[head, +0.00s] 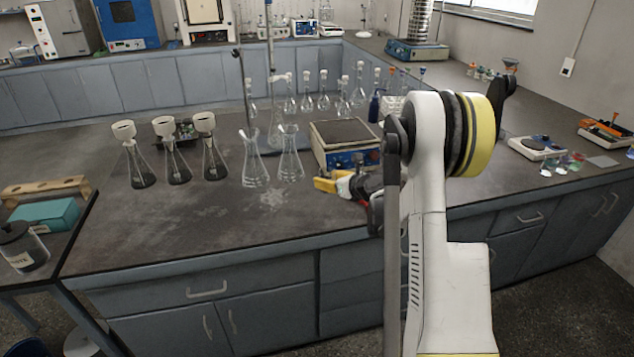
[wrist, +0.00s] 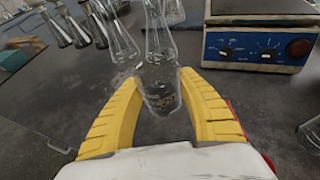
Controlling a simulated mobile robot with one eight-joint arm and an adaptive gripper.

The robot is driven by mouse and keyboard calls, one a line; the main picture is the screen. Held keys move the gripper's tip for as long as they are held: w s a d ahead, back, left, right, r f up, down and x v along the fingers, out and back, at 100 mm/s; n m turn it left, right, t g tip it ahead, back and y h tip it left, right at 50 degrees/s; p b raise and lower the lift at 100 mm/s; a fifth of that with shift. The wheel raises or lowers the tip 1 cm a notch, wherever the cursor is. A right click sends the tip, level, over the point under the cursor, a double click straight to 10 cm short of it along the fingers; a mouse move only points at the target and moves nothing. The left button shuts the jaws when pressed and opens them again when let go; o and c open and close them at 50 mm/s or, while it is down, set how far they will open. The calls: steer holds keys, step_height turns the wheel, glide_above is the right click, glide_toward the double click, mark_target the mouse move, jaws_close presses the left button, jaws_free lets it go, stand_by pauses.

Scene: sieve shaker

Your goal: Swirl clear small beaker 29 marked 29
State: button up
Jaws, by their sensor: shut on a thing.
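A clear small glass beaker (wrist: 162,98) is between the two yellow fingers of my gripper (wrist: 158,86) in the wrist view. The fingers are shut on its sides. Faint markings show on the glass, but I cannot read a number. In the head view my gripper (head: 330,184) is low over the bench, in front of the blue and white hotplate (head: 345,145). The hotplate also shows at the upper right of the wrist view (wrist: 258,47).
Two clear conical flasks (head: 254,165) (head: 290,160) stand just left of my gripper. Several dark-bottomed flasks with white tops (head: 173,160) stand further left. Volumetric flasks (head: 306,95) stand behind. The bench front (head: 200,222) is clear.

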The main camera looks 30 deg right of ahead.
steer(key=s+d+r+p, duration=0.1)
steer(key=d+r+p, duration=0.2)
steer(key=r, duration=0.4)
steer(key=shift+s+d+p, duration=0.25)
steer(key=shift+s+p, duration=0.05)
steer(key=shift+p, duration=0.15)
steer(key=shift+w+r, duration=0.1)
stand_by(0.3)
